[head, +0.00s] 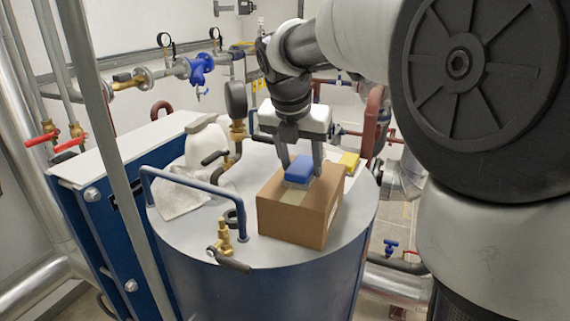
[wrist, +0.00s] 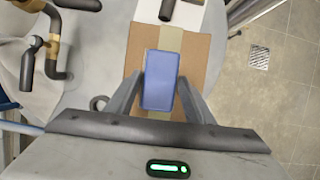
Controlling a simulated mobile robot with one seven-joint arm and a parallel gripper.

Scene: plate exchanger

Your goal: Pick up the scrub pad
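The scrub pad appears to be the blue block (head: 299,169) with a paler underside, at the top of a cardboard box (head: 292,217). The wrist view shows it (wrist: 161,80) over the box's tape strip. My gripper (head: 301,160) points down with one finger on each side of the blue block. In the wrist view its fingertips (wrist: 162,78) lie close along the block's left and right sides. I cannot tell whether they touch it, or whether the block rests on the box or is just above it.
The box stands on a round grey tank top (head: 272,253). A blue handrail (head: 200,186), a brass valve (head: 223,238), a white bottle (head: 207,143) and a crumpled cloth (head: 182,197) are to the left.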

